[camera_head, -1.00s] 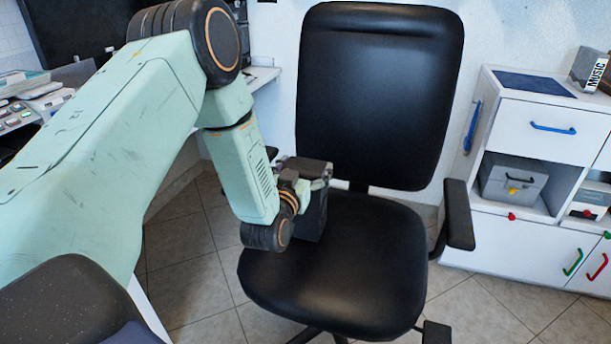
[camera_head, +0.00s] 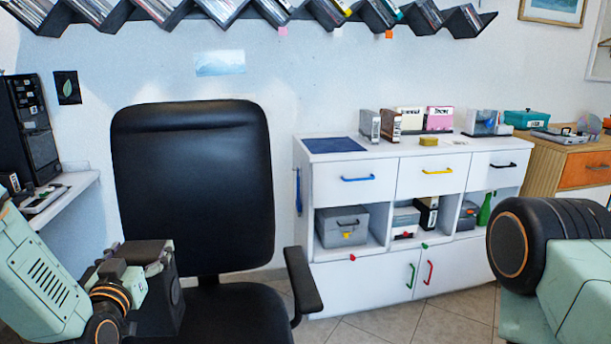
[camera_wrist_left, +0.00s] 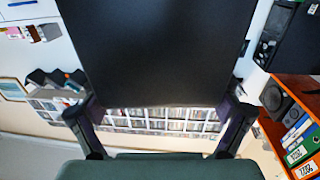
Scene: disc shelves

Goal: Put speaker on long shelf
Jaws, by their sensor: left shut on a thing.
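My left gripper (camera_head: 150,268) is at the lower left of the head view, in front of the black chair. It is shut on the speaker, a dark box (camera_head: 160,308) hanging below the fingers. In the left wrist view the speaker (camera_wrist_left: 158,50) fills the upper middle, between the two dark fingers (camera_wrist_left: 160,128). A long black zigzag shelf (camera_head: 222,24) holding discs runs along the wall at the top of the head view. I cannot tell if it is the task's long shelf. My right gripper is out of view; only part of that arm shows at the right.
The black chair (camera_head: 195,185) stands close, with an armrest (camera_head: 302,280) at its right. A white cabinet (camera_head: 325,185) stands against the wall, with boxes and discs on top. A wooden cabinet (camera_head: 552,172) is farther right. An orange shelf (camera_wrist_left: 270,135) with binders shows in the wrist view.

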